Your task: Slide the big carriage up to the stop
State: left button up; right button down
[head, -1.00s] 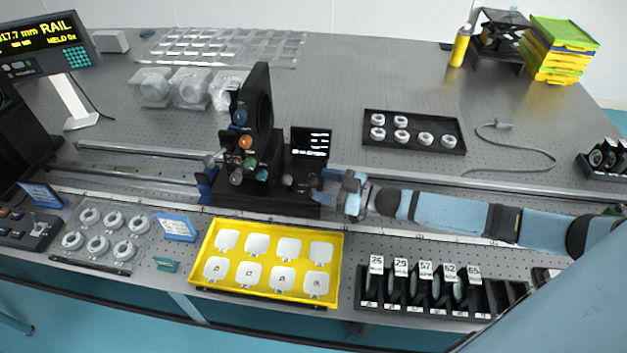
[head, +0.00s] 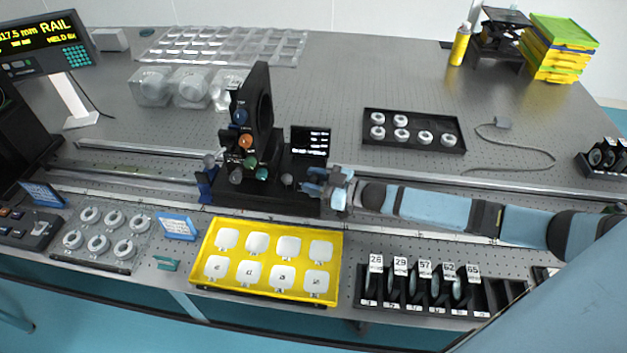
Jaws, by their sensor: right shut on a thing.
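The big carriage (head: 288,202) is a black block on the long rail (head: 140,173), with a tall black plate, a round opening and coloured knobs. A small dark screen with white text stands at its back right. My right gripper (head: 314,184) is at the carriage's right end, shut on part of it; the fingers hide the held part. A blue piece with a grey knob (head: 207,180) sits close against the carriage's left end; I cannot tell for sure whether it is the stop. My left gripper is not in view.
The rail display (head: 40,38) stands at far left. A yellow tray (head: 336,262) and a black rack of numbered parts (head: 484,297) lie in front of the rail. A black tray (head: 412,131) lies behind it. The rail left of the blue piece looks clear.

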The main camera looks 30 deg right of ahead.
jog(key=shift+w+a, duration=0.3)
jog(key=shift+a, duration=0.15)
jog(key=shift+w, duration=0.1)
jog(key=c, duration=0.8)
grip_release()
jog(key=shift+a, duration=0.1)
jog(key=shift+o, duration=0.2)
jog(key=b+v, duration=0.1)
jog(key=v, duration=1.2)
jog(key=shift+s+d, duration=0.25)
jog(key=shift+s, duration=0.05)
jog(key=shift+r, duration=0.1)
